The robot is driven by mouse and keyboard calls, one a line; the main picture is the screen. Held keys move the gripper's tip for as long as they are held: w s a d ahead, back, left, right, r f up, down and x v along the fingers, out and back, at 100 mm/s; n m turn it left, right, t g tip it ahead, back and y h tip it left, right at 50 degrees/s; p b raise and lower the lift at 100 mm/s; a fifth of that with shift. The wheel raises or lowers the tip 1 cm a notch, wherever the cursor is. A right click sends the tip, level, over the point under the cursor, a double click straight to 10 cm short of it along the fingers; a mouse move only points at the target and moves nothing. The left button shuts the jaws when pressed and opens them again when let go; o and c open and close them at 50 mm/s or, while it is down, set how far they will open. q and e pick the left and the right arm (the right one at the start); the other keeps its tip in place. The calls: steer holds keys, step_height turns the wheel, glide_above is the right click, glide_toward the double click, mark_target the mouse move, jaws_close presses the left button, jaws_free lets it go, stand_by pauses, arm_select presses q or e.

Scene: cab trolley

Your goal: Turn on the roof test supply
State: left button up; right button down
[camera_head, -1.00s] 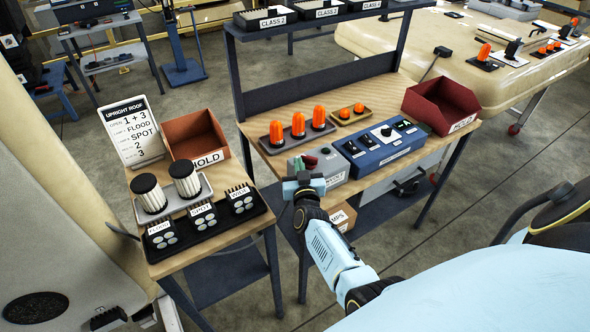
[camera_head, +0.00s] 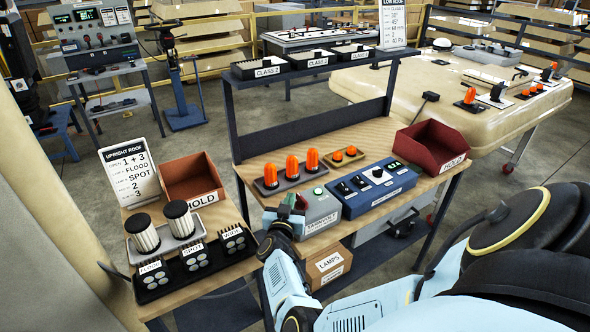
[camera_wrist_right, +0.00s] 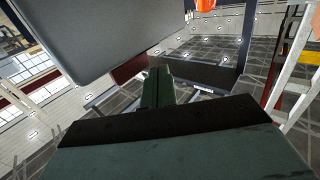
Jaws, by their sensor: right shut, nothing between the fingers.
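A grey box (camera_head: 321,214) with a white front label, hard to read, stands at the left front of the wooden bench. A red control (camera_head: 300,202) and a bright green round light (camera_head: 318,191) show on its top. My right gripper (camera_head: 284,213) is shut and empty at the box's left side, partly covering its controls; I cannot tell whether it touches. In the right wrist view, the shut fingers (camera_wrist_right: 158,86) point past a large grey surface, probably the box. My left gripper is out of view.
A blue switch box (camera_head: 378,188) stands right of the grey box, with orange lamps (camera_head: 292,168) behind. A red bin (camera_head: 432,148) sits at the bench's right end. The left table holds a HOLD bin (camera_head: 192,180), cylinders and labelled pads. A LAMPS carton (camera_head: 329,265) is below.

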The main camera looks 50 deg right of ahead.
step_height(320, 180, up, 8)
steer(key=p, duration=0.2)
steer(key=shift+s+r, duration=0.2)
steer(key=shift+r, duration=0.05)
stand_by(0.4)
